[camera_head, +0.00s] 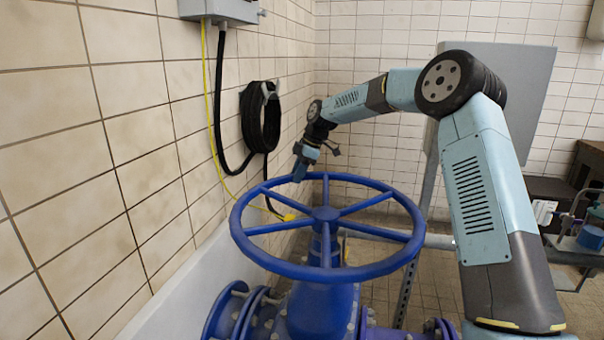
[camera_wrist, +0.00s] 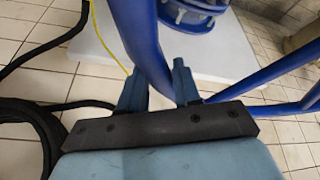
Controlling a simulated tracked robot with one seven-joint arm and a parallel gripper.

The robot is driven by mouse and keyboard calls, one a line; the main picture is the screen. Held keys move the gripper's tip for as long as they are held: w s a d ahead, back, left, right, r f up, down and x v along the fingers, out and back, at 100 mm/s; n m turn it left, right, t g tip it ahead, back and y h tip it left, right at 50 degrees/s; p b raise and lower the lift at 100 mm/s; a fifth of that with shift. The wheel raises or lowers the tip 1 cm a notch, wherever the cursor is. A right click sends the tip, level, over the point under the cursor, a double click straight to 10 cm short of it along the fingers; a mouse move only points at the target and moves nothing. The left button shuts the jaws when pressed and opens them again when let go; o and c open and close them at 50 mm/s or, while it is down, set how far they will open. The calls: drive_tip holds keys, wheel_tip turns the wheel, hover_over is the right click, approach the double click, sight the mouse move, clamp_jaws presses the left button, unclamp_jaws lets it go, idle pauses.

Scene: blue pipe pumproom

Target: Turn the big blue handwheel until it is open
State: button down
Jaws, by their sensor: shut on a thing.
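The big blue handwheel (camera_head: 400,262) lies roughly level on top of a blue valve, with several spokes meeting at a central hub (camera_head: 325,214). My gripper (camera_head: 300,172) is at the far rim of the wheel, left of its middle in the head view. In the wrist view, the two fingers of my gripper (camera_wrist: 158,88) stand on either side of the blue rim (camera_wrist: 143,35), shut on it. The exact contact of the fingertips is hard to make out. Spokes also show at the right of the wrist view.
A tiled wall runs along the left, with a coiled black hose (camera_head: 260,118) and a yellow cable (camera_head: 211,120) hanging near the wheel. A grey box (camera_head: 222,8) is above. A grey panel (camera_head: 520,85) stands behind my arm. Blue flanged pipes (camera_head: 235,312) lie below.

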drive_tip(key=shift+s+a+r, duration=0.1)
drive_tip(key=shift+a, duration=0.1)
drive_tip(key=c, duration=1.1)
unclamp_jaws()
drive_tip(key=o, duration=0.3)
drive_tip(key=shift+d, duration=0.15)
drive_tip(key=v, duration=1.3)
drive_tip(key=shift+d+r, duration=0.15)
drive_tip(key=shift+r, duration=0.15)
